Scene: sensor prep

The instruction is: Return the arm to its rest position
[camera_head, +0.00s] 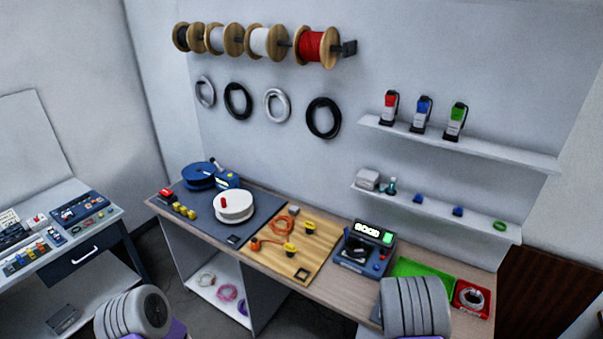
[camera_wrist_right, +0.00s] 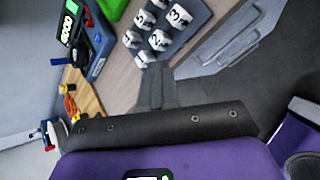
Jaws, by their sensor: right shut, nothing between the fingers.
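My right gripper (camera_wrist_right: 155,75) shows in the right wrist view. Its fingers are together and hold nothing. In that view they appear over the bench's wooden edge and the grey floor, below a rack of white numbered pieces (camera_wrist_right: 160,40). I cannot tell how high they are. In the head view, a grey ribbed section of my right arm (camera_head: 415,307) shows at the bottom right, partly in front of the bench. A matching section of my left arm (camera_head: 133,312) shows at the bottom left. Neither gripper's fingers show in the head view, so my left gripper is out of view.
The long bench (camera_head: 335,236) carries a tester reading GOOD (camera_head: 368,246), a green tray (camera_head: 425,271), a red tray (camera_head: 472,299), a wooden board (camera_head: 290,258) and a white reel (camera_head: 233,206). Another table (camera_head: 72,236) stands left. Floor shows between them.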

